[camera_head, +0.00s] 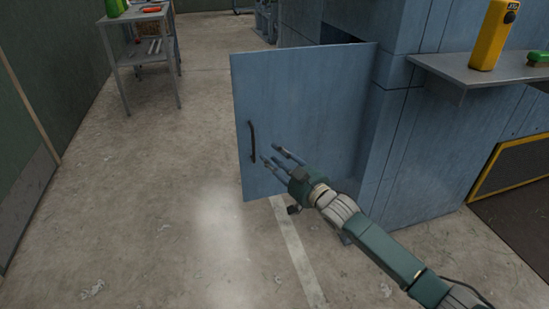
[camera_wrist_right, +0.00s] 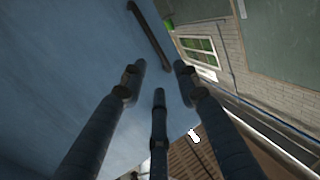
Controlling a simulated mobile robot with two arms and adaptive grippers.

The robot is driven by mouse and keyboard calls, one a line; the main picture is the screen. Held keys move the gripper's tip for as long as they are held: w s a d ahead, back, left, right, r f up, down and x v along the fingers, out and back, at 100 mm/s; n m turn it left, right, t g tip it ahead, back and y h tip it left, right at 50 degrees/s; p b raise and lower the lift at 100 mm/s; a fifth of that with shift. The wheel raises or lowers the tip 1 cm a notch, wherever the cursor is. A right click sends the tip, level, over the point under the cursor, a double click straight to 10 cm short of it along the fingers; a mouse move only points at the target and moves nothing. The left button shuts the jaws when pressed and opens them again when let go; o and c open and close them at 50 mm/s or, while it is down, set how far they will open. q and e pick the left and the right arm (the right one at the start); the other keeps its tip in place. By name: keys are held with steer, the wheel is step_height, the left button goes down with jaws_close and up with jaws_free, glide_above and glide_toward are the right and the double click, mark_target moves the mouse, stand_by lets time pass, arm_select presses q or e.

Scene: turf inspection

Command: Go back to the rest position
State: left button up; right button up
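My right gripper (camera_head: 272,158) is in front of a blue cabinet door (camera_head: 300,85) that stands swung out from its cabinet. The fingers are spread and hold nothing. The door's dark vertical handle (camera_head: 252,142) is just left of the fingertips and appears apart from them. In the right wrist view the three fingers (camera_wrist_right: 160,75) are spread, with the blue door (camera_wrist_right: 60,60) behind them and the handle (camera_wrist_right: 150,35) beyond the fingertips. My left gripper shows in neither view.
A grey shelf (camera_head: 470,72) at right carries a yellow device (camera_head: 493,35) and a green object (camera_head: 538,58). A metal cart (camera_head: 140,55) with items stands at the back left. The concrete floor (camera_head: 150,200) left of the door is clear.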

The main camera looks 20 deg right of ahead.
steer(key=shift+f, duration=0.1)
stand_by(0.3)
